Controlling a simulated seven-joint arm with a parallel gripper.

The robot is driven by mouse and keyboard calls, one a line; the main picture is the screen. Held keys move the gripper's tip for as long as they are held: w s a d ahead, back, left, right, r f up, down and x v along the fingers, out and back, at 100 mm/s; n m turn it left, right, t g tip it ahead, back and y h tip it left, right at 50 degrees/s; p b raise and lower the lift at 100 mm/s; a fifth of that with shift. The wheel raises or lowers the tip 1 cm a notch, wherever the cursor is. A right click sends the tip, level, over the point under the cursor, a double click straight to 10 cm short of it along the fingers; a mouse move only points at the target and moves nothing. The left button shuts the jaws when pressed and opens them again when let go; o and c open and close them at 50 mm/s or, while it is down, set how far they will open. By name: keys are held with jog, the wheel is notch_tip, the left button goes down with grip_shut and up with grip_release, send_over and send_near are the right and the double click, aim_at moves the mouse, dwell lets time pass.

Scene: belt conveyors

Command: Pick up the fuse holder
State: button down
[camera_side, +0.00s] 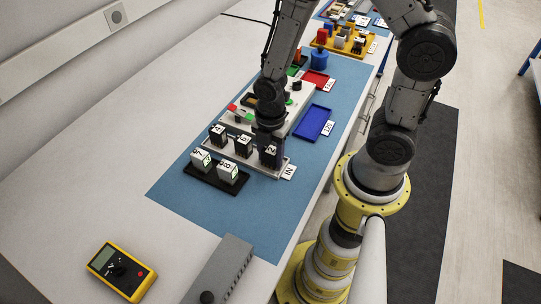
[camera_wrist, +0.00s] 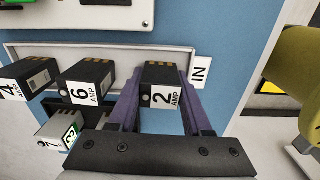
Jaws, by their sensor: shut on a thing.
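A black fuse holder with a white "2 AMP" label (camera_wrist: 163,90) sits between the two purple fingers of my gripper (camera_wrist: 163,112) in the wrist view. The fingers are shut on it from both sides. In the side view my gripper (camera_side: 268,142) points down over the right end of the light tray, and the held holder (camera_side: 270,157) shows just below it. Two more black holders, "6 AMP" (camera_wrist: 88,80) and "4 AMP" (camera_wrist: 28,76), stand to its left. I cannot tell whether the held holder touches the tray.
The light tray (camera_wrist: 140,50) carries an "IN" label (camera_wrist: 200,71). A black tray (camera_side: 203,184) with two white-fronted blocks is in front. Blue (camera_side: 313,122) and red (camera_side: 317,79) trays lie farther back. A yellow multimeter (camera_side: 121,271) and grey bar (camera_side: 222,270) lie near the front.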

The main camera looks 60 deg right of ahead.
jog(key=shift+r, duration=0.1)
jog(key=shift+r, duration=0.65)
jog(key=s+d+r, duration=0.1)
jog(key=s+r, duration=1)
jog(key=s, duration=0.3)
jog(key=shift+r, duration=0.25)
jog(key=c, duration=0.9)
grip_release()
grip_shut()
